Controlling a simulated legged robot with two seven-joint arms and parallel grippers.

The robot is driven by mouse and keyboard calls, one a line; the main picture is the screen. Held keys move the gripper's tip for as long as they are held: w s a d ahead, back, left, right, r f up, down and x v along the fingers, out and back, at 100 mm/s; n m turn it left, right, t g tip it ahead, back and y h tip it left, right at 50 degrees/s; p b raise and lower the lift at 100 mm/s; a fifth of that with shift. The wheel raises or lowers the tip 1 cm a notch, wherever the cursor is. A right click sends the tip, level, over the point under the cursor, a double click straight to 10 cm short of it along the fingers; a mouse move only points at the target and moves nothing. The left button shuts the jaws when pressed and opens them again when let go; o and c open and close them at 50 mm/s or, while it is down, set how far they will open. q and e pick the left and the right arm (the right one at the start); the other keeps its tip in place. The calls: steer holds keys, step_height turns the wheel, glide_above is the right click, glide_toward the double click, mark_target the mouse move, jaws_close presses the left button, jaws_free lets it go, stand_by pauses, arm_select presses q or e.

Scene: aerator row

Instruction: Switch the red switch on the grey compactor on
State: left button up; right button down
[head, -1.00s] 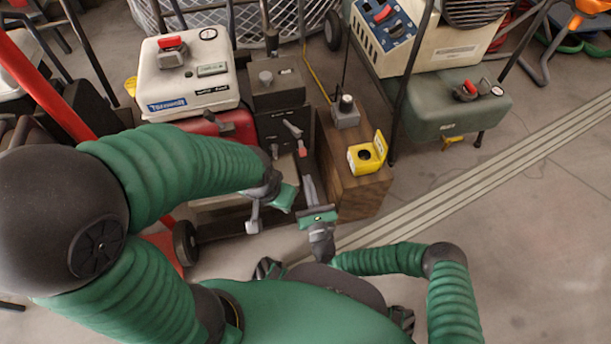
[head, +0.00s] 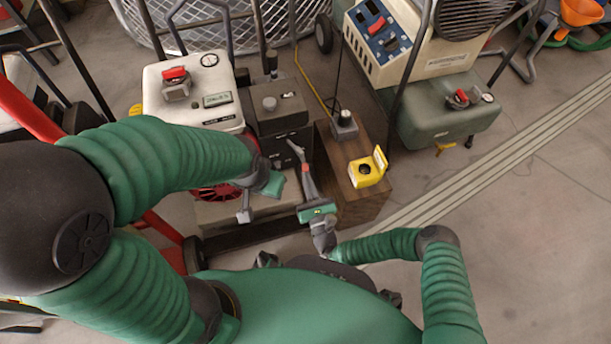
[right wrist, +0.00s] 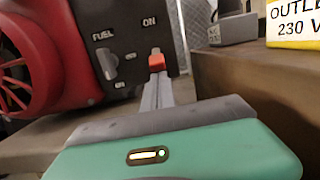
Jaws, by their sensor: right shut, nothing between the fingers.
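The grey compactor (head: 283,115) is a dark grey box beside a red engine part, left of the wooden block in the head view. Its dark panel (right wrist: 125,45) fills the upper middle of the right wrist view. The red switch (right wrist: 157,62) sits on that panel below the word ON; it also shows small in the head view (head: 305,169). My right gripper (right wrist: 155,88) is shut and empty, its fingertips just below the switch, touching or nearly so. It also shows in the head view (head: 308,181). My left gripper (head: 260,198) hangs to the left; its jaw state is unclear.
A grey FUEL lever (right wrist: 108,62) is left of the switch. A wooden block (head: 358,200) with a yellow outlet box (head: 368,168) stands close on the right. A white machine (head: 190,100) and a green tank (head: 440,110) bear other red switches. Floor is free at right.

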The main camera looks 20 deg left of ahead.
step_height(320, 180, up, 6)
steer(key=s+g+h+p, duration=0.1)
steer(key=g+h+p, duration=0.3)
steer(key=p, duration=1.2)
steer(key=d+g, duration=0.1)
steer(key=g, duration=0.1)
steer(key=shift+s+g+p, duration=0.15)
steer(key=shift+g+p, duration=0.15)
